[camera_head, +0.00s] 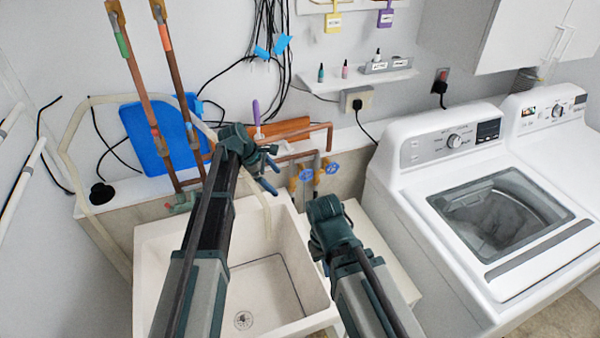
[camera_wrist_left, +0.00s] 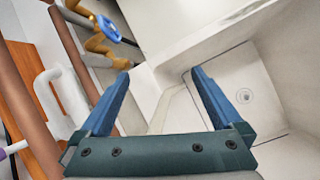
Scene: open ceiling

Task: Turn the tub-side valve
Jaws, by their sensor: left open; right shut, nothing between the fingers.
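Two brass valves with blue handles stand behind the tub in the head view. The valve nearer the tub (camera_head: 306,174) is left of the other valve (camera_head: 332,168). One blue handle on brass (camera_wrist_left: 108,29) shows at the upper left of the left wrist view; which valve it is, I cannot tell. My left gripper (camera_head: 271,176) is open and empty, left of the valves and apart from them. Its two blue fingers (camera_wrist_left: 160,73) show spread in the wrist view. My right gripper (camera_head: 325,208) is shut and empty, below the valves in the picture; its fingertips are mostly hidden.
The white tub (camera_head: 265,285) lies below my left arm, its drain visible. Copper pipes (camera_head: 178,90) and a blue panel (camera_head: 155,135) stand behind, left. A washing machine (camera_head: 400,190) fills the right. A small shelf (camera_head: 355,80) and hanging black cables (camera_head: 272,85) are on the wall.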

